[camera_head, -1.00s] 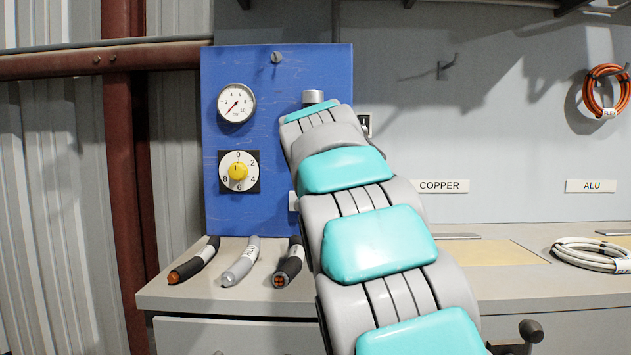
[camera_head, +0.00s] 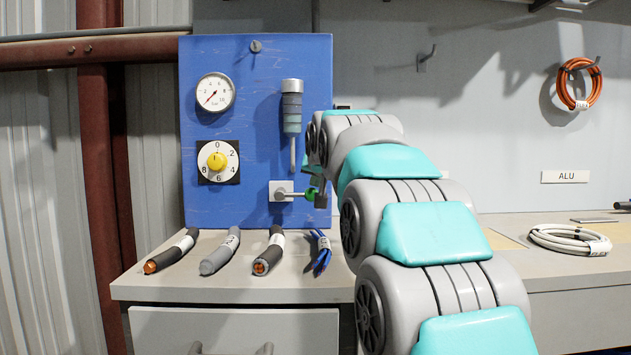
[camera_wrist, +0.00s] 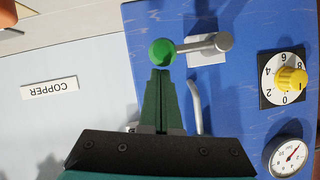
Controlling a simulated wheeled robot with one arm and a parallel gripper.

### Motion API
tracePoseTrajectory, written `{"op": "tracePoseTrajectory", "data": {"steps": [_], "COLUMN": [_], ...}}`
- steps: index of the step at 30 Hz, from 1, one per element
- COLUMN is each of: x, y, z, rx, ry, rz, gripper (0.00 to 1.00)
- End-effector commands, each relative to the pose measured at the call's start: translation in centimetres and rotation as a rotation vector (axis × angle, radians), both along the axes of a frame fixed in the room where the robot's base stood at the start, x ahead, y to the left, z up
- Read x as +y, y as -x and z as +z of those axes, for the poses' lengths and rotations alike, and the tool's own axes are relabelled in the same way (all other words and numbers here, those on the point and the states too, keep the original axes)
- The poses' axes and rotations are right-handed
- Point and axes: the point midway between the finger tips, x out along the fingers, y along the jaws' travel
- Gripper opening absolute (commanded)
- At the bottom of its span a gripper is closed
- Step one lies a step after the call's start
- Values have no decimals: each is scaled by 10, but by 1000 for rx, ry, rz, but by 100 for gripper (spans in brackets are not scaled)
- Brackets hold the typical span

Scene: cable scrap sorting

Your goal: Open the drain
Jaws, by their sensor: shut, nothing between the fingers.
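The drain lever (camera_head: 290,194) is a grey metal bar on a white plate low on the right of the blue panel. It lies level and ends in a green ball knob (camera_head: 309,195) on the right. In the wrist view the green knob (camera_wrist: 162,52) is just in front of my gripper (camera_wrist: 160,72). The two fingers are shut together and empty. Their tips are at the knob's edge; I cannot tell whether they touch it. In the head view my gripper is mostly hidden behind my arm.
The blue panel (camera_head: 230,130) also bears a pressure gauge (camera_head: 215,92), a yellow dial (camera_head: 217,161) and a grey cylinder with a thin pipe (camera_head: 292,107). Several cable pieces (camera_head: 220,252) lie on the bench below. A white cable coil (camera_head: 570,239) lies at right.

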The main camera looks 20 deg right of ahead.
Motion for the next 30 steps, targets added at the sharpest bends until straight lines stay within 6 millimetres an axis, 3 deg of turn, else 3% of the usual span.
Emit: {"op": "tracePoseTrajectory", "data": {"steps": [13, 22, 30], "x": [0, -7, 5], "y": [0, 3, 51], "z": [4, 45, 61], "rx": [0, -2, -2], "ry": [1, 0, 1], "rz": [0, 2, 2], "gripper": [0, 0, 0]}}
